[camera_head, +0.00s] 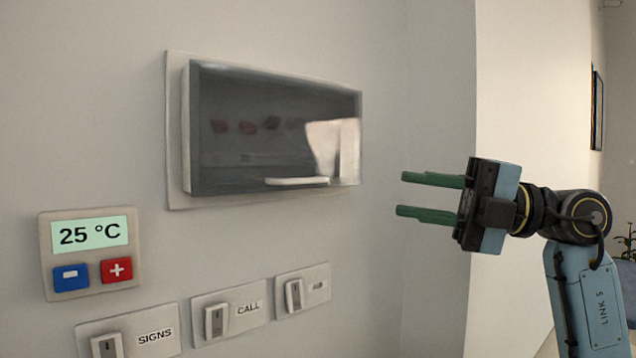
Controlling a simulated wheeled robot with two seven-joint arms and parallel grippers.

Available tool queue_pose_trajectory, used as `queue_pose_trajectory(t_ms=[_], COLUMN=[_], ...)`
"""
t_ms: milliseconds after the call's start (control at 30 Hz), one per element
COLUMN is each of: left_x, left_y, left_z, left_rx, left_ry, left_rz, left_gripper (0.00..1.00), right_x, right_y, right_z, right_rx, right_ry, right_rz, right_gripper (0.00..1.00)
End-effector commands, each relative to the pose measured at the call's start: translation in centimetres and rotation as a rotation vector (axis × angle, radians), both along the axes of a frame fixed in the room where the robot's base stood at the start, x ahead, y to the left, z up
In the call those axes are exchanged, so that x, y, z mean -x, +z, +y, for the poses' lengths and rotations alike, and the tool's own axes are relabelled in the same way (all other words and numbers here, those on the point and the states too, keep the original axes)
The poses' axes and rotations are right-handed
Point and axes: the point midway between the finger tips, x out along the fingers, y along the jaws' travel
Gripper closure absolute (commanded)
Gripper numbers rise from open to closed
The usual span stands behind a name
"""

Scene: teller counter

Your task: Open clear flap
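The clear flap (245,130) is a dark, see-through panel on a pale wall-mounted frame (175,150) in the upper middle of the head view. It looks closed over the box behind it. A white handle (297,181) runs along its lower edge, right of centre. Several small red and dark shapes show dimly through the panel. My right gripper (402,194) is to the right of the flap, apart from it, with its two green fingers spread and pointing left. Nothing is between the fingers. My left gripper is not in view.
A thermostat panel (87,213) reading 25 °C, with blue and red buttons, is on the wall at lower left. Several switches, including one labelled CALL (216,320), sit below the flap. Free space lies between the flap and my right gripper. A plant (627,243) stands far right.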

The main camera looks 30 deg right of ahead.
Motion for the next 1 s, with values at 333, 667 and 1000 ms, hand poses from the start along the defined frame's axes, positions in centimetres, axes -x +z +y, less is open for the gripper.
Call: queue_pose_trajectory(t_ms=[333, 667, 1000], left_x=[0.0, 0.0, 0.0], left_y=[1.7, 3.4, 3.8], left_z=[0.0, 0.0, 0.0], left_rx=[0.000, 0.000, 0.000], left_ry=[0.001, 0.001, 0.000], left_rz=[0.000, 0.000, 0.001], left_gripper=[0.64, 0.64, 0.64], right_x=[-3.3, -7.0, -8.4], right_y=[1.0, 1.6, 1.7], right_z=[4.2, 8.5, 10.0], right_rx=[0.002, 0.001, 0.001], right_ry=[0.005, 0.005, 0.002], right_rz=[0.000, 0.000, 0.001], right_gripper=[0.71, 0.71, 0.71])
